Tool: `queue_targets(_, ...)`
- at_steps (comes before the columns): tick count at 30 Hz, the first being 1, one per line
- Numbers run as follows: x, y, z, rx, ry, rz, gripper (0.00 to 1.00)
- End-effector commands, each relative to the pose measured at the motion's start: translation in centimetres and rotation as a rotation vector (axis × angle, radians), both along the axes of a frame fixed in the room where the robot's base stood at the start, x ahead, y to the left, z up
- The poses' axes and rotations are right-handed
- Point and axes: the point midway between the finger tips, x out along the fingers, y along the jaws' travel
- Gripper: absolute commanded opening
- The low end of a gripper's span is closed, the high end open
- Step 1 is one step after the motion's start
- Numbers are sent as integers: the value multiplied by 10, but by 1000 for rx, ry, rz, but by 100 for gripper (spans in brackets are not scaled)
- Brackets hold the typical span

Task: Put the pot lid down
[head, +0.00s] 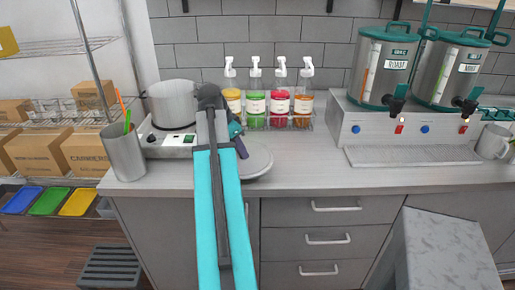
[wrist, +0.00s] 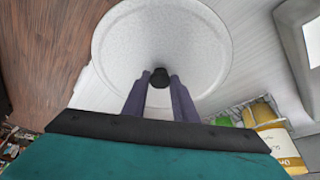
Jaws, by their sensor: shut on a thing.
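The pot lid (head: 259,163) is a round grey disc, level or nearly so, at the counter just right of my arm in the head view. My arm hides its left part. In the wrist view the lid (wrist: 160,35) fills the upper middle, with a black knob (wrist: 160,78) at its centre. My gripper (head: 241,149) is shut on that knob, with a purple finger on each side in the wrist view. I cannot tell whether the lid touches the counter. The open grey pot (head: 170,103) stands on a burner (head: 165,143) left of my arm.
A metal cup of utensils (head: 124,153) stands left of the burner. Pump bottles (head: 279,103) stand in a rack behind the lid. A drinks machine (head: 400,128) with two urns is at the right. The counter (head: 305,178) is clear between lid and machine.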

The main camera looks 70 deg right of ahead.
Motion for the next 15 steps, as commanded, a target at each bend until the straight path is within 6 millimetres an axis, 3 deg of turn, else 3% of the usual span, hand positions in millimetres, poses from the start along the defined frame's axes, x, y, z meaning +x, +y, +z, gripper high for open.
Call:
queue_targets(9,-25,-50,-2,-1,1,-1,0)
queue_targets(15,-32,-63,-6,-1,1,0,0)
